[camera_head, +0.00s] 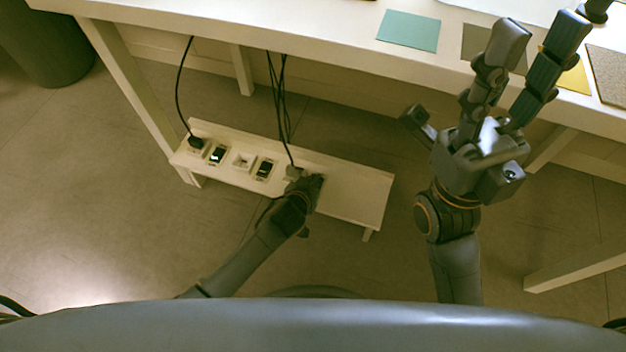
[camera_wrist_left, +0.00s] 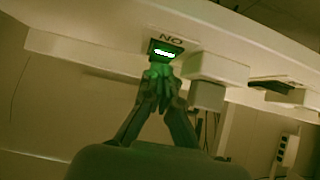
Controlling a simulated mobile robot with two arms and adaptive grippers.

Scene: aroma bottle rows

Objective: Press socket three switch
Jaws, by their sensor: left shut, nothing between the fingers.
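A low white socket strip (camera_head: 345,190) stands on the floor under the table, with sockets and switches along its top. My left gripper (camera_head: 312,183) is shut and empty at the strip, right of a pale plug (camera_head: 293,172), and hides the switch there in the head view. In the left wrist view its closed fingertips (camera_wrist_left: 161,72) are right at a switch (camera_wrist_left: 165,50) lit green, beside an upside-down "ON" label (camera_wrist_left: 171,38). I cannot tell whether they touch it. My right gripper (camera_head: 538,45) is open and empty, above the table's front edge.
Further left on the strip are a dark switch (camera_head: 264,168), an empty socket (camera_head: 242,160), a switch with a white glow (camera_head: 217,154) and a black plug (camera_head: 195,143). Black cables (camera_head: 280,100) hang from the table (camera_head: 330,42). A green sheet (camera_head: 409,30) lies on it.

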